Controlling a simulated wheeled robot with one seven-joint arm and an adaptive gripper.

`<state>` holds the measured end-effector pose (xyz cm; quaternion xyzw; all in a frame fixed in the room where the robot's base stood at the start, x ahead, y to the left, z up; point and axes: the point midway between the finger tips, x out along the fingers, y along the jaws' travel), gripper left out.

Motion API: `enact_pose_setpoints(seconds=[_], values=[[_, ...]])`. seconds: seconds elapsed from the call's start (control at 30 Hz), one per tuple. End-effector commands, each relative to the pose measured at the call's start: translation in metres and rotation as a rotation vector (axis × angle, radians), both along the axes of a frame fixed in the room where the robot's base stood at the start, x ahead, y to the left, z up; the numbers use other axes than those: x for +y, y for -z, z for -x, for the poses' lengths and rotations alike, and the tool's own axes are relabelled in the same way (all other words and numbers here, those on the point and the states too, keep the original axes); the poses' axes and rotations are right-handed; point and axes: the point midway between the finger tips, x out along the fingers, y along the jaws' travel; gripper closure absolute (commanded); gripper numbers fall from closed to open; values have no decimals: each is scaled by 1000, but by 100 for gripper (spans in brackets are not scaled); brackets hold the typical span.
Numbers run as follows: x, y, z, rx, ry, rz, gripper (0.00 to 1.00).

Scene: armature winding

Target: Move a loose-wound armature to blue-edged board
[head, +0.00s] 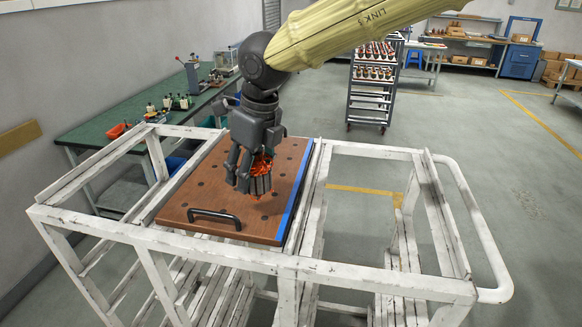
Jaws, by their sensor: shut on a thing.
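My gripper (250,178) points down over the middle of the blue-edged board (190,203). It is shut on an armature (262,164) with orange-red windings, seen partly between the dark fingers. The fingers hide much of the armature, and I cannot tell whether it touches the board. The board is brown wood with rows of dark holes, a blue strip along its right edge and a black handle (214,217) at the front.
The worn white cart (375,275) has an open, empty bay right of the board. A rack (372,85) holding several armatures stands at the back.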

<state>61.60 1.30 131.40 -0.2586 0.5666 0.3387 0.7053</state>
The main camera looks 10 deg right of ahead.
Motion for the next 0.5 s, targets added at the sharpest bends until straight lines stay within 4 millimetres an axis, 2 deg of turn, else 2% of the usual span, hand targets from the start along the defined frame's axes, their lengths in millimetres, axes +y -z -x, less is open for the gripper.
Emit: enact_pose_setpoints(seconds=[0.27,0.5], values=[[1,4,0,-1,-1,-1,90],[0,15,0,-1,0,0,90]])
